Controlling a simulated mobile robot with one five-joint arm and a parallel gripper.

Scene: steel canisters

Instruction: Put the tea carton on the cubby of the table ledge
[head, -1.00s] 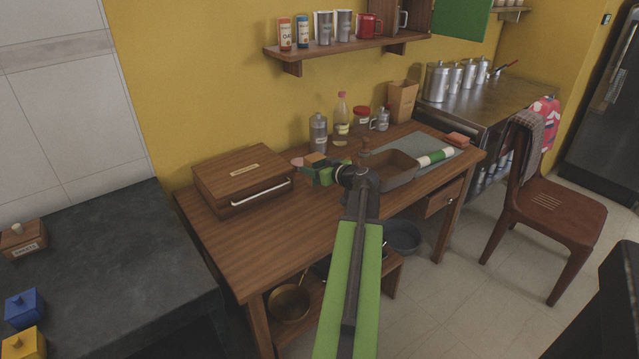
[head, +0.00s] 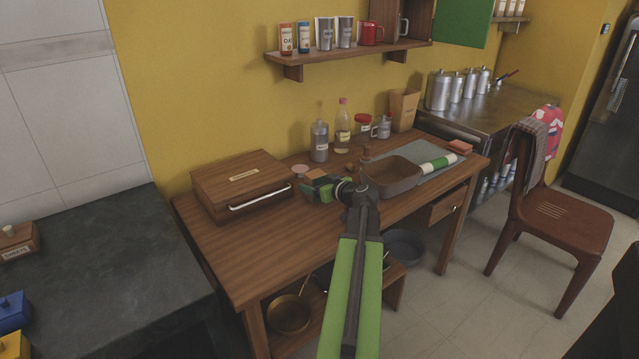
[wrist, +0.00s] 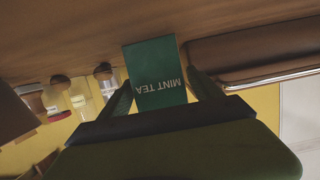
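The tea carton (wrist: 158,75) is a dark green box marked MINT TEA, upside down in the wrist view. It sits between the two fingers of my gripper (wrist: 160,88), whose tips meet its sides, so the gripper looks shut on it. In the head view my gripper (head: 322,190) is low over the table near the wooden case, and partly hides the carton. Whether the carton touches the tabletop is unclear. A wall ledge (head: 345,55) above the table has a brown box-like cubby (head: 383,10) at its right end, cut by the top edge of the picture.
The wooden case (head: 240,182) is left of my gripper on the table (head: 215,245). A brown pan (head: 392,177) is close on its right. Bottles (head: 342,128) stand behind. Several cups and jars line the ledge. A green panel (head: 462,22) hangs beside the cubby.

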